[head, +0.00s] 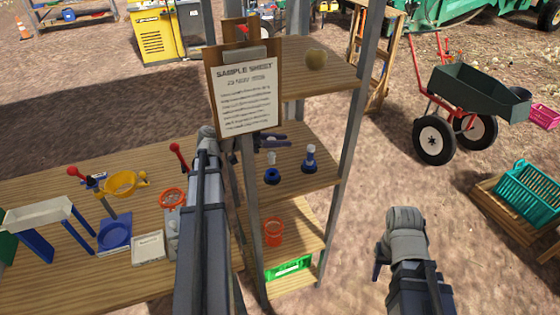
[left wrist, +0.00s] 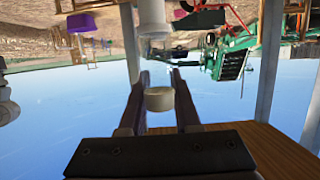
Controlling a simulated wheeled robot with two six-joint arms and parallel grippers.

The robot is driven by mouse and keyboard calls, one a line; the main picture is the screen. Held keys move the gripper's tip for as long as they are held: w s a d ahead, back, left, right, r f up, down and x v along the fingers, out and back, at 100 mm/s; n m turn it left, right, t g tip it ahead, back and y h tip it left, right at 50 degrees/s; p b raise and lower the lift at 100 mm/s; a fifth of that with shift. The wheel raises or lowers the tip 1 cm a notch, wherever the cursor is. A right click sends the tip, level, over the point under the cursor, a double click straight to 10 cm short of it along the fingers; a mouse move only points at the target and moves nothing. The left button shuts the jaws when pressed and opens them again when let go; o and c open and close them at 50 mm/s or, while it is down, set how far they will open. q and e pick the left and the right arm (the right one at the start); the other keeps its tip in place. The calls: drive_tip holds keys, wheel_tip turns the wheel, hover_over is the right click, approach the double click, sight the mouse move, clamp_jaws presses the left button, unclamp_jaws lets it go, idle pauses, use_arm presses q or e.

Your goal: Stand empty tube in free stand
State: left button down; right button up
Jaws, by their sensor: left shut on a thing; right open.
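My left gripper (head: 272,140) is shut on the tube (head: 271,157), which hangs roughly upright below the fingers. In the left wrist view, a pale cap (left wrist: 160,98) sits between the two fingers, and a whitish cylinder shows above it in that picture. The free stand (head: 272,176), dark blue and round, is on the middle shelf just below the tube; a small gap appears between them. A second blue stand (head: 309,166) to the right holds another tube (head: 310,151). My right gripper (head: 379,262) is open and empty, off to the right over the ground.
A sample sheet (head: 248,97) on a clipboard stands beside the left arm. An orange container (head: 273,231) and a green crate (head: 289,268) are lower down. A shelf post (head: 352,100) rises right of the stands.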

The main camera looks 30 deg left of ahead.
use_arm(q)
drive_tip(key=shift+f, duration=0.5)
use_arm(e)
drive_tip(key=shift+f, duration=0.5)
use_arm(q)
wheel_tip(320, 180, down, 4)
drive_tip(key=b, duration=0.3)
drive_tip(key=shift+r+b, duration=0.25)
drive_tip(key=shift+b, duration=0.05)
use_arm(e)
wheel_tip(320, 180, down, 3)
drive_tip(key=shift+f, duration=0.2)
use_arm(q)
drive_tip(key=shift+f+b, duration=0.65)
drive_tip(key=c, duration=0.6)
unclamp_jaws()
drive_tip(key=shift+r, duration=0.1)
use_arm(e)
drive_tip(key=shift+f, duration=0.6)
